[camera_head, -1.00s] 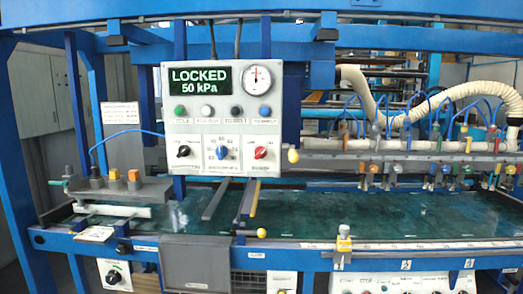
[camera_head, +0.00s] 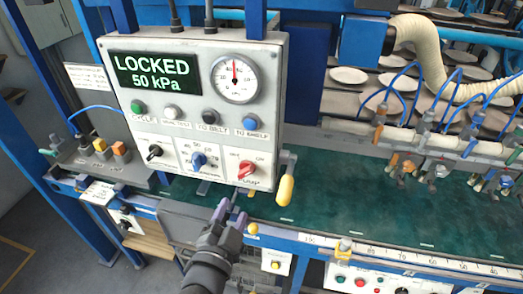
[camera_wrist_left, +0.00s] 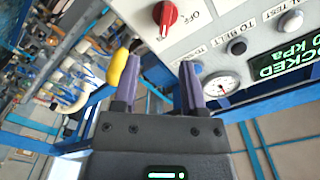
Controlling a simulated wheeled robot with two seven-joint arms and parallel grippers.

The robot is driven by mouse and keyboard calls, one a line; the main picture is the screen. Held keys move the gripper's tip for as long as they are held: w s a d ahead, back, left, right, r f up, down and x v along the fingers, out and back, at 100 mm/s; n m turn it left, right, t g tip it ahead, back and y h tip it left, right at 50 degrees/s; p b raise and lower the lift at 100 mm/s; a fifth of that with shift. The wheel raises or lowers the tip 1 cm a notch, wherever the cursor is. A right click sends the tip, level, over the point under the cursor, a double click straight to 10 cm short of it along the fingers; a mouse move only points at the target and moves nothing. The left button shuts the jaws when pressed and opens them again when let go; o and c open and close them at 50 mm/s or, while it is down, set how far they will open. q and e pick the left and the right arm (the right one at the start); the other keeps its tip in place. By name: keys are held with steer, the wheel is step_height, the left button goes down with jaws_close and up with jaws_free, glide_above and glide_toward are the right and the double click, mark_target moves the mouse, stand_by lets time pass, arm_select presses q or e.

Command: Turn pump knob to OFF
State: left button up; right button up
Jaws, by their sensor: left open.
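The red pump knob (camera_head: 246,169) is at the lower right of the white control panel (camera_head: 210,130), with its pointer tilted to the upper right. In the left wrist view the red knob (camera_wrist_left: 166,15) is at the top, with the word OFF beside it. My left gripper (camera_head: 231,210) is open and empty, below the knob and apart from it. In the left wrist view its two purple fingers (camera_wrist_left: 160,64) point toward the panel, with a gap between them. My right gripper is not in view.
A black knob (camera_head: 154,153) and a blue knob (camera_head: 199,160) sit left of the red one. A yellow-ended handle (camera_head: 286,191) sticks out at the panel's right. The display (camera_head: 152,75) reads LOCKED 50 kPa. A green bed (camera_head: 350,222) lies below.

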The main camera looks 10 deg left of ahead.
mark_target(246, 175)
arm_select(q)
steer(key=w, duration=0.9)
steer(key=shift+w+r+b, duration=0.15)
steer(key=shift+r+b, duration=0.15)
steer(key=shift+b, duration=0.05)
jaws_close()
